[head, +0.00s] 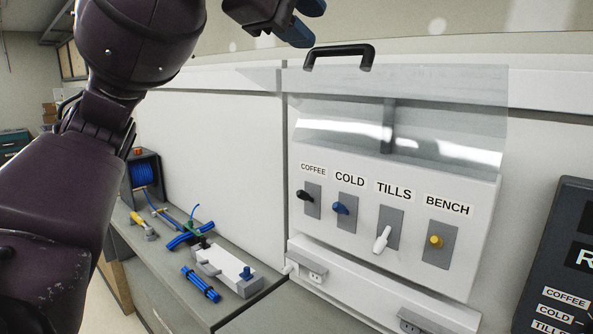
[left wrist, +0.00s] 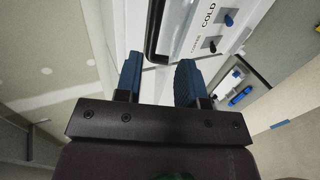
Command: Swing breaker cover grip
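The breaker cover (head: 405,115) is a clear panel on the white breaker box, tilted up and out from its top. Its black grip (head: 338,55) is a handle on the cover's upper left. My left gripper (head: 305,22) is at the top of the head view, above and left of the grip and apart from it. In the left wrist view its two blue fingers (left wrist: 158,82) stand apart with nothing between them, and the black grip (left wrist: 155,30) lies just beyond the fingertips. My right gripper is not in view.
Below the cover are switches labelled COFFEE, COLD, TILLS (head: 381,240) and BENCH. A counter (head: 180,290) at left holds a white tool (head: 228,268), blue cable pieces (head: 200,284) and a blue spool (head: 143,174). A dark label panel (head: 565,270) stands at right.

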